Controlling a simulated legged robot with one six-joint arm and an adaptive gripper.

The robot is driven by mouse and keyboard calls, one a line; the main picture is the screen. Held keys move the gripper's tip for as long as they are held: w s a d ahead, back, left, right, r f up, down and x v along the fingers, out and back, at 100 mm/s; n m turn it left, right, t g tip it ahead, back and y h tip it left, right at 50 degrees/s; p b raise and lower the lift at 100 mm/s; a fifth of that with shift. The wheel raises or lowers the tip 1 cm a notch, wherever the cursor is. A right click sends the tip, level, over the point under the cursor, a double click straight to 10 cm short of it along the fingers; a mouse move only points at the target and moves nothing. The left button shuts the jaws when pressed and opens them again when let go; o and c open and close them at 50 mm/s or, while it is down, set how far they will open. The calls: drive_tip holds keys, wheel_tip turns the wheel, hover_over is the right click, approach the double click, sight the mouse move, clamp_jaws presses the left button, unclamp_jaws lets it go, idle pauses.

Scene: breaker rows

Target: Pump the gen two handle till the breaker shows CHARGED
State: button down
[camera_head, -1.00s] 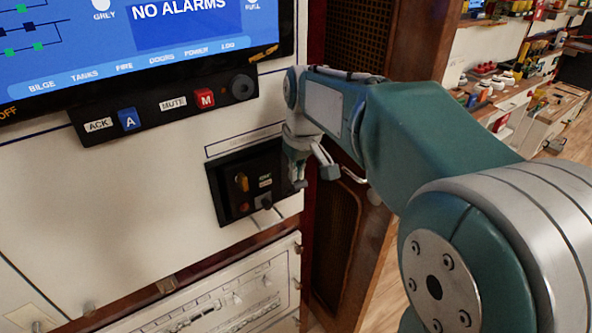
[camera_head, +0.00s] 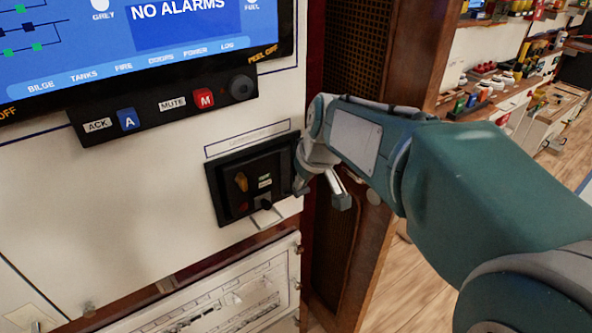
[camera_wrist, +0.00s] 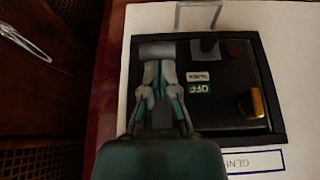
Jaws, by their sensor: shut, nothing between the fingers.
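The black breaker panel (camera_head: 228,206) is set in the white wall. It carries a yellow knob (camera_head: 241,181), a dark red round button (camera_wrist: 235,48) and a dark stub (camera_wrist: 207,47). The wrist view shows a green label (camera_wrist: 200,88) reading OFF and a white label (camera_wrist: 204,76) too small to read surely. My gripper (camera_wrist: 158,66) is shut and empty, its fingertips at a grey block (camera_wrist: 156,50) at the panel's edge, which may be the handle. I cannot tell whether they touch. In the head view my gripper (camera_head: 300,188) is at the panel's right edge.
A screen (camera_head: 170,30) with a button strip (camera_head: 160,105) hangs above. A dark wooden cabinet (camera_head: 345,235) is close on the right. A drawer-like white panel (camera_head: 215,300) lies below.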

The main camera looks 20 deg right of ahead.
drive_tip(key=shift+s+d+f, duration=0.2)
drive_tip(key=shift+s+f, duration=0.25)
drive_tip(key=shift+s, duration=0.1)
drive_tip(key=shift+s+d+f, duration=0.15)
drive_tip(key=shift+s+f, duration=0.25)
drive_tip(key=shift+f, duration=0.2)
drive_tip(key=shift+s+d+f, duration=0.1)
drive_tip(key=shift+s+f, duration=0.3)
drive_tip(key=shift+f, duration=0.2)
wheel_tip(320, 180, up, 4)
drive_tip(key=shift+w+a+f, duration=0.1)
drive_tip(key=shift+f, duration=0.15)
drive_tip(key=s+d+r, duration=0.2)
drive_tip(key=s+r, duration=0.5)
drive_tip(key=shift+d+r, duration=0.15)
drive_tip(key=shift+r, duration=0.05)
idle(0.6)
